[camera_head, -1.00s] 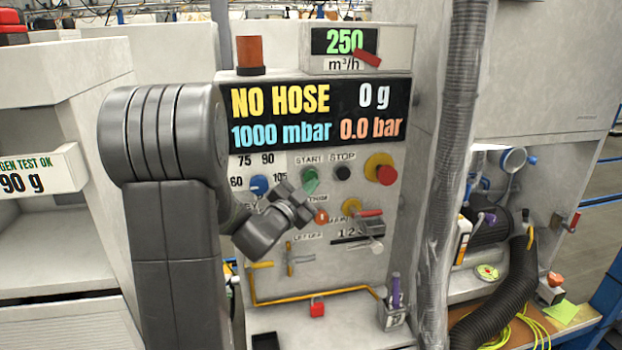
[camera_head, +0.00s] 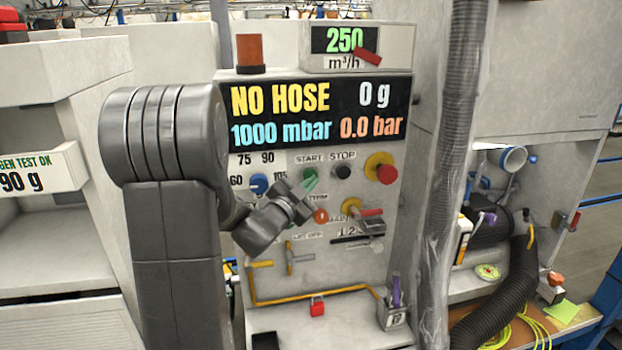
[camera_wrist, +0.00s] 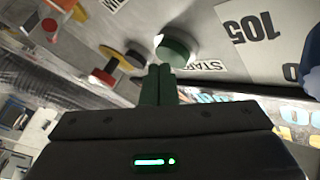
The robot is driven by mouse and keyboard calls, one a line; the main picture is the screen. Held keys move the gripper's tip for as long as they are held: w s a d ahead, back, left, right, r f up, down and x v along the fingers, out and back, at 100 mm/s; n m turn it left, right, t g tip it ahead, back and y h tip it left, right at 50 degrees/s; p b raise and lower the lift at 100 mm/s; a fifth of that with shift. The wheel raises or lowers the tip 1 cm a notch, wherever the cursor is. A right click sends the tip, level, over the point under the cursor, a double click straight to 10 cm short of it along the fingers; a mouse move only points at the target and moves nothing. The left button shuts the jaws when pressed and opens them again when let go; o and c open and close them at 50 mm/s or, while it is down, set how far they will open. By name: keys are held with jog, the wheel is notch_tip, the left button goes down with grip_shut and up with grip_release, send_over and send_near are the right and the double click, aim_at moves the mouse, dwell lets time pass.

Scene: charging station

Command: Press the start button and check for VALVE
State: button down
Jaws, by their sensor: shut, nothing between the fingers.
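The green start button (camera_head: 311,174) sits under the START label on the grey panel, partly hidden by my gripper in the head view. It also shows in the wrist view (camera_wrist: 177,50) as a round green knob. My gripper (camera_wrist: 160,68) is shut and empty, its dark green fingers pointing at the button. The tips appear at or very close to the button's edge; I cannot tell whether they touch. In the head view my gripper (camera_head: 305,192) is just below the button. The display (camera_head: 315,112) reads NO HOSE, 0 g, 1000 mbar and 0.0 bar; VALVE is not shown.
A black stop button (camera_head: 343,172) and a red emergency knob (camera_head: 386,174) on yellow are to the right. A blue dial (camera_head: 259,184) is left. An orange knob (camera_head: 321,216) and a red-handled lever (camera_head: 369,213) lie below. A grey ribbed hose (camera_head: 462,120) hangs right.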

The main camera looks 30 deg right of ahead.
jog(key=shift+w+d, duration=0.15)
jog(key=shift+w, duration=0.3)
dwell(0.7)
jog(key=shift+s, duration=0.15)
jog(key=shift+s+a+b, duration=0.3)
jog(key=shift+s+b, duration=0.25)
jog(key=shift+s, duration=0.15)
jog(key=s, duration=0.1)
jog(key=s+a+b, duration=0.1)
jog(key=s, duration=0.1)
jog(key=s+b, duration=0.1)
jog(key=shift+s+a, duration=0.25)
jog(key=shift+s, duration=0.15)
jog(key=shift+w, duration=0.15)
dwell(0.6)
jog(key=w+p, duration=0.1)
jog(key=w+d+p, duration=0.1)
jog(key=p, duration=0.1)
jog(key=shift+w+r, duration=0.15)
jog(key=shift+r, duration=0.05)
